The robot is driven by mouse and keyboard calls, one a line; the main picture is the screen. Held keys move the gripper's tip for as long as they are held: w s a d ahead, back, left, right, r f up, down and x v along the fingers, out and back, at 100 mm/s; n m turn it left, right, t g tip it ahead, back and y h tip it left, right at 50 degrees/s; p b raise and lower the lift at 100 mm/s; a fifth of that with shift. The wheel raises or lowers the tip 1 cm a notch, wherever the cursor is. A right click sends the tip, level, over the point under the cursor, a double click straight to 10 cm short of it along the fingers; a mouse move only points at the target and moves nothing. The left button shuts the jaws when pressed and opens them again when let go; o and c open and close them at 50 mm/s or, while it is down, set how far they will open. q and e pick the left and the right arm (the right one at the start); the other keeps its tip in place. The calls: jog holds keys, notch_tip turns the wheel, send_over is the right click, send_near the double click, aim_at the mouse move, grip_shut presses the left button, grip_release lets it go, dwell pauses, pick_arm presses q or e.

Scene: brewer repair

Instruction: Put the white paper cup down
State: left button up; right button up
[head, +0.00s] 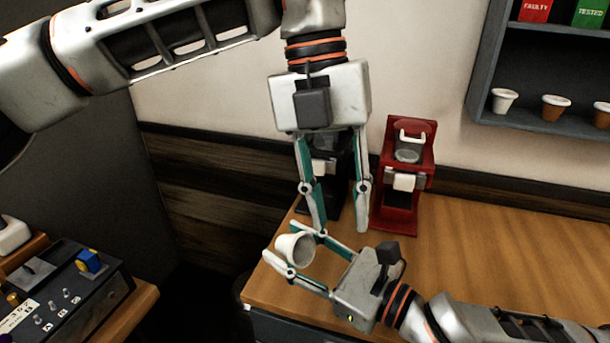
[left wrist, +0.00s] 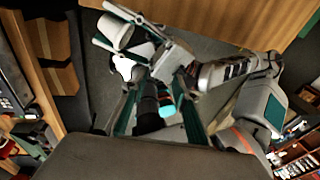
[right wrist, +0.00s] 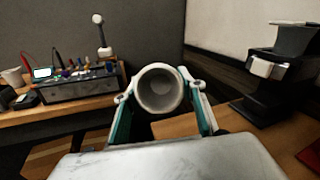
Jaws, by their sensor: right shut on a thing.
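The white paper cup (head: 292,246) is held between the fingers of my right gripper (head: 279,243), above the left front part of the wooden counter. In the right wrist view the cup (right wrist: 160,90) shows its open mouth and empty-looking inside, with a finger on each side. The cup also shows in the left wrist view (left wrist: 114,33), near the counter edge. My left gripper (head: 341,226) hangs from above with its fingers apart and nothing between them. Its fingertips are close behind the right gripper. The left wrist view also shows its two fingers (left wrist: 157,112) apart.
A red brewer (head: 399,200) stands on the counter (head: 500,245), and a black brewer (head: 330,143) is partly hidden behind my left gripper. The counter's right side is clear. A wall shelf (head: 480,105) holds several small cups. A bench with a control box (head: 75,300) stands left, across a gap.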

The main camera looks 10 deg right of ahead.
aim_at(292, 244)
pick_arm(q)
jog(key=w+a+r+n+t+y, duration=0.2)
jog(key=w+a+n+t+y, duration=0.1)
jog(key=w, duration=0.1)
jog(key=f, duration=0.3)
jog(key=a+f, duration=0.1)
jog(key=f, duration=0.3)
jog(key=a+f, duration=0.1)
jog(key=f, duration=0.3)
jog(key=shift+w+a+f, duration=0.15)
jog(key=shift+w+f, duration=0.05)
jog(key=shift+c, duration=0.5)
grip_shut()
pick_arm(e)
jog(key=o, duration=0.8)
jog(key=shift+c, duration=0.2)
jog(key=shift+f, duration=0.1)
